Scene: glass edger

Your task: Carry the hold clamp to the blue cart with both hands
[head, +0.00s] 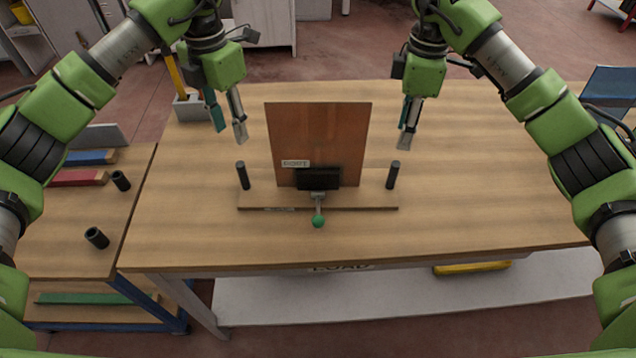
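The hold clamp (350,197) stands on the wooden table: a flat wooden base with a black upright post (242,175) at its left and another (392,175) at its right. A black jaw block with a green-knobbed lever (318,220) sits at its middle. An upright brown panel (335,135) with a small label stands just behind the jaw; whether it is gripped is unclear. My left gripper (228,125) is open and empty, above and behind the left post. My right gripper (405,130) looks open and empty near the right post; its fingers partly overlap in view.
A lower side table with blue legs (150,308) at left holds blue and red blocks and two black cylinders (97,237). A blue panel (610,88) shows at the far right; I cannot tell whether it is the cart. The table's right part is clear.

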